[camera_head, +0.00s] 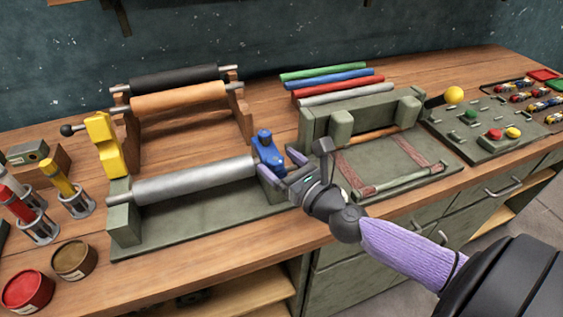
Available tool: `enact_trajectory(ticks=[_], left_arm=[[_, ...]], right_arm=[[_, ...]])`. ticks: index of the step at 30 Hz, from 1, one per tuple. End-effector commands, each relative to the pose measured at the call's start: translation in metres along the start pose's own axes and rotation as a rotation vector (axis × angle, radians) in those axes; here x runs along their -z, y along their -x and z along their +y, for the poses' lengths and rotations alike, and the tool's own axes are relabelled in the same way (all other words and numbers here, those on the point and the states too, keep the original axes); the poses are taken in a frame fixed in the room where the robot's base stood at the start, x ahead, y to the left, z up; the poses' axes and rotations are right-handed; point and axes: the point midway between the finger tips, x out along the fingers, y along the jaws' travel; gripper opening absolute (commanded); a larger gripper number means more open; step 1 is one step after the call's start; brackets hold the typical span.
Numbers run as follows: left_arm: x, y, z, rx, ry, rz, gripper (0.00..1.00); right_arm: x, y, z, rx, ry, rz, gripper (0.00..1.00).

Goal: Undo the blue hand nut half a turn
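The blue hand nut (268,150) sits at the right end of the grey metal roller (195,180), with a small raised knob on top. My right gripper (283,166) reaches in from the lower right. Its two lilac fingers are spread apart, tips close to the right side of the blue nut. One finger is below and one is above right. I cannot tell whether either tip touches the nut. The lower right of the nut is partly hidden by the fingers. My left gripper is not in view.
A yellow block (104,145) with a black-knobbed lever stands at the roller's left end. Behind is a rack with black (175,78) and orange (180,97) rollers. A green press frame (350,117) stands right of the nut. Tins and tools crowd the left.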

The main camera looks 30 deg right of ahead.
Motion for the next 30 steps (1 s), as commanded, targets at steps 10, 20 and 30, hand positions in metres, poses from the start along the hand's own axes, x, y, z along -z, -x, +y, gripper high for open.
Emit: enact_trajectory(ticks=[10, 20, 30], left_arm=[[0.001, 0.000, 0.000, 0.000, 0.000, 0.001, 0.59], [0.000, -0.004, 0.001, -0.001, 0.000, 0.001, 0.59], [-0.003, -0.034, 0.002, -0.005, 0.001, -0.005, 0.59]], right_arm=[[0.000, 0.000, 0.000, 0.000, 0.000, -0.001, 0.14], [0.001, 0.000, -0.001, -0.023, 0.000, -0.001, 0.00], [0.005, -0.001, -0.005, -0.227, 0.000, -0.001, 0.00]])
